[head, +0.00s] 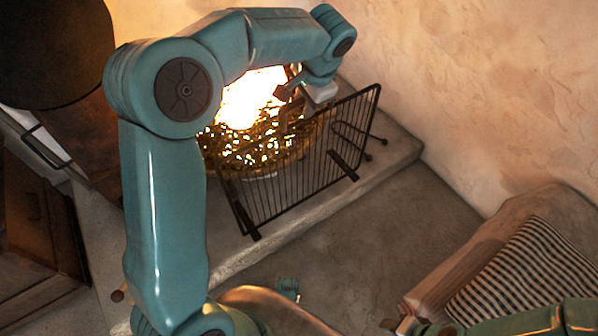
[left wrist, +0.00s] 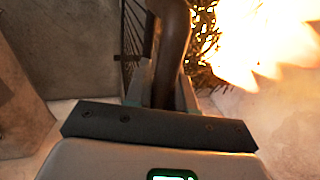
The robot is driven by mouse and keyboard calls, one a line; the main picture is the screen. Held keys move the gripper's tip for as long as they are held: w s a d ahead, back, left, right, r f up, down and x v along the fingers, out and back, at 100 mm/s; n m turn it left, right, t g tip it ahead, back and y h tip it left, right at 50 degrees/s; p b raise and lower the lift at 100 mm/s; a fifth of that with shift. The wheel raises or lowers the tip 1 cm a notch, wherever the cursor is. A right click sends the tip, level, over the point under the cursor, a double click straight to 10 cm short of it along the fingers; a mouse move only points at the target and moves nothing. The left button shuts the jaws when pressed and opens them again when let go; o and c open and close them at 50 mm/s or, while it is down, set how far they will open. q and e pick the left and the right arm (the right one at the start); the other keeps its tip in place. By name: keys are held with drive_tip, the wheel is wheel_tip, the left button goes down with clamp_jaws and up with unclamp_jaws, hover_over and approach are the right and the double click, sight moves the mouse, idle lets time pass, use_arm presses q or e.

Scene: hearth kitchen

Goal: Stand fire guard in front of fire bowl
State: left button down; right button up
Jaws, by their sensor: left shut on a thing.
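The black barred fire guard (head: 290,170) is in front of the fire bowl (head: 262,158) in the head view, over the stone hearth slab. Its feet show low at the slab's front side; I cannot tell whether they all touch the stone. The bowl holds bright flames, partly behind the guard and my left arm. My left gripper (head: 303,100) is at the guard's top, shut on its brown handle. In the left wrist view the handle (left wrist: 173,45) is between the fingers, with the guard's bars (left wrist: 132,40) beside it. My right gripper (head: 402,325) is at the bottom edge, partly cut off.
The stone slab (head: 395,160) has bare room right of the guard. A striped cushion (head: 520,270) lies on a seat at lower right. A dark round pot (head: 50,50) hangs at upper left, above wooden cabinets (head: 35,220).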

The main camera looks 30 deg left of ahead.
sight(305, 149)
use_arm(q)
wheel_tip(305, 149, down, 10)
drive_tip(key=b, duration=0.3)
drive_tip(key=shift+f, duration=0.2)
wheel_tip(305, 149, down, 6)
drive_tip(key=b, duration=0.2)
drive_tip(key=shift+r+b, duration=0.2)
drive_tip(key=shift+b, duration=0.1)
drive_tip(key=c, duration=1)
unclamp_jaws()
drive_tip(key=shift+o, duration=0.2)
